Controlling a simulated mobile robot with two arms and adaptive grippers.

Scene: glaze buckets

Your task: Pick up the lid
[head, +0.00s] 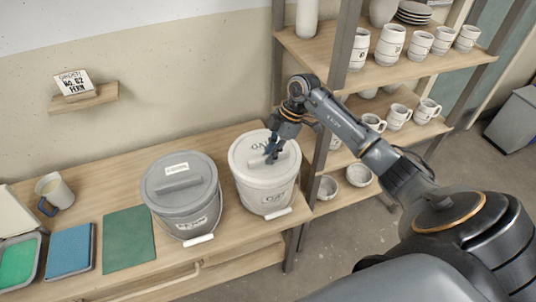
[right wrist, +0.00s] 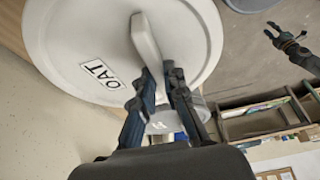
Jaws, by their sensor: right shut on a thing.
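A white round lid (head: 257,151) sits on the white bucket (head: 266,192) on the bench, with no clear gap between them. My right gripper (head: 272,156) reaches down onto the lid's raised bar handle. In the right wrist view its fingers (right wrist: 161,88) are shut on the handle (right wrist: 147,45) at one end, and the lid (right wrist: 75,38) bears an OAT label. A grey bucket (head: 188,217) with a grey lid (head: 160,182) stands left of the white one. My left gripper (right wrist: 277,35) shows small at the right edge of the right wrist view; its opening is unclear.
A wooden shelf (head: 433,70) with several cups and bowls stands right of the bench. On the bench (head: 105,193) are a mug (head: 54,190), a green sheet (head: 128,238), a blue pad (head: 70,249) and a green tray (head: 18,264). A small wall ledge (head: 84,103) holds a sign.

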